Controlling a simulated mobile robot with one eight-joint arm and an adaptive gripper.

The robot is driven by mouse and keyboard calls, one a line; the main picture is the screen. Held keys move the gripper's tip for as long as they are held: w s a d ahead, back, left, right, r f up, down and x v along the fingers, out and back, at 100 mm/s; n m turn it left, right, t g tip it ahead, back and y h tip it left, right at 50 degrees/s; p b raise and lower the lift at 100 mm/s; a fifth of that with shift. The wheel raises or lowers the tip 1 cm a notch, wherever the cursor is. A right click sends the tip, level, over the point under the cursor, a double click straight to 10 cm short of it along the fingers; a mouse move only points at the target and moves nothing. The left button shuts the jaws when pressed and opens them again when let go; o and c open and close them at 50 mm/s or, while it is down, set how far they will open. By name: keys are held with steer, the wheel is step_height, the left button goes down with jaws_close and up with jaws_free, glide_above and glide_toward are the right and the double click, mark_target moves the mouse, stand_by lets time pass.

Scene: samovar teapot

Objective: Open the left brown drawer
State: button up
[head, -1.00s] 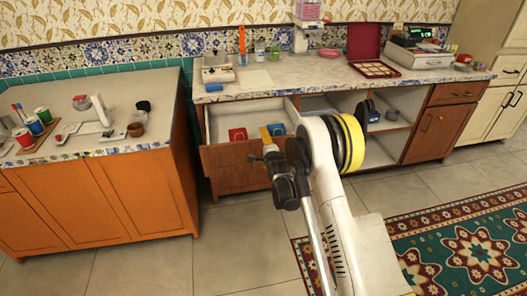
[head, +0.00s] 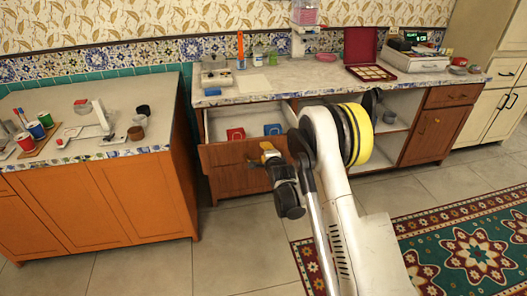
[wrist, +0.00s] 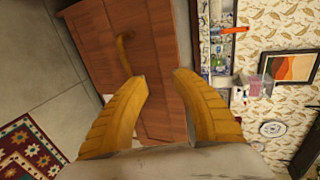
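The left brown drawer (head: 228,153) stands pulled out under the grey counter in the head view. Its inside shows, with a red item (head: 236,134) and a blue item (head: 273,129) in it. My gripper (head: 268,150) is at the right part of the drawer front in the head view, partly hidden by my arm. In the wrist view my two yellow fingers (wrist: 162,82) are apart with nothing between them. A brown wooden front (wrist: 95,40) with a curved brass handle (wrist: 125,45) lies beyond the fingertips. I cannot tell whether it is the drawer front or the door below.
An orange cabinet (head: 90,205) stands at the left, with cups and a scale on top. Open shelves (head: 390,130) lie right of the drawer. A patterned rug (head: 460,245) covers the floor at the right. Tiled floor (head: 235,235) below the drawer is clear.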

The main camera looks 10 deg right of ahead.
steer(key=f+v, duration=0.1)
steer(key=v, duration=0.7)
steer(key=shift+s, duration=0.45)
stand_by(0.4)
steer(key=s+r+n+g, duration=0.3)
steer(key=s+r+n, duration=0.6)
steer(key=s+r, duration=0.55)
steer(key=s+r+n+g, duration=0.1)
steer(key=s+n, duration=0.3)
steer(key=s, duration=0.8)
steer(key=s+r+n+g, duration=0.2)
steer(key=s+n, duration=0.3)
steer(key=s, duration=0.7)
steer(key=shift+a+g, duration=0.2)
steer(key=shift+g, duration=0.3)
steer(key=shift+r, duration=0.15)
